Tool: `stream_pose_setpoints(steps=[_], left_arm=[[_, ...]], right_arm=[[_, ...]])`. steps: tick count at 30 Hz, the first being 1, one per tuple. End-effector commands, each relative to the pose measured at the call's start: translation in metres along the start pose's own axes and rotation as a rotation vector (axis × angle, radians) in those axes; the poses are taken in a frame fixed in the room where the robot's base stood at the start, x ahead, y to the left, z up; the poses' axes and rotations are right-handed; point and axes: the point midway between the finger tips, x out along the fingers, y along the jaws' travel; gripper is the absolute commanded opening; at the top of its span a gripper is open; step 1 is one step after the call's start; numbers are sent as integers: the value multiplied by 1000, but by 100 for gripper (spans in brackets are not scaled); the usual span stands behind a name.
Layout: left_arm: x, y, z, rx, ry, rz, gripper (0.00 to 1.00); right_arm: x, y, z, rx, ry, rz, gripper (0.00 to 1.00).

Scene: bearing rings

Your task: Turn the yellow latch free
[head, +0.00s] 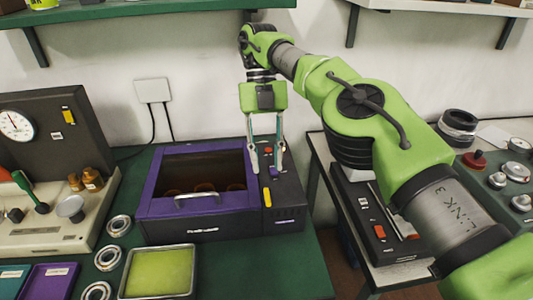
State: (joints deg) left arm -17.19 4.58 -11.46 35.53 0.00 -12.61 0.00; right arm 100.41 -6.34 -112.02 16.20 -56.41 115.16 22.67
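A small yellow bar (267,196), which looks like the latch, lies on the dark panel at the right side of the purple box (190,207). A red knob or button (268,150) is farther back on the same panel. My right gripper (267,170) points down over this panel. Its two fingers are apart, with the red part showing between them and nothing visibly held. The yellow bar is in front of the fingertips; contact with the panel is hard to tell. My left gripper is not in view. The box has a front handle (195,197) and several brownish round things inside.
A tray of yellow-green liquid (160,272) stands in front of the box. Several bearing rings (108,257) lie left of it. A gauge unit (40,135), also bearing a yellow tab (69,116), is at left. The green table is clear at front right.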

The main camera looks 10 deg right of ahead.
Motion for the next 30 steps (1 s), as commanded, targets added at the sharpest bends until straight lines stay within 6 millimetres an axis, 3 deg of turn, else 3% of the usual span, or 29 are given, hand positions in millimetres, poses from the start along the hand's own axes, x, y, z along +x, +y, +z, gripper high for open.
stream_pose_setpoints(steps=[9, 30], left_arm=[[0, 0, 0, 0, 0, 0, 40], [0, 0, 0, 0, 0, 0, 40]], right_arm=[[-9, 0, -2, 1, -10, 4, 26], [-10, 0, -2, 1, -11, 4, 26]])
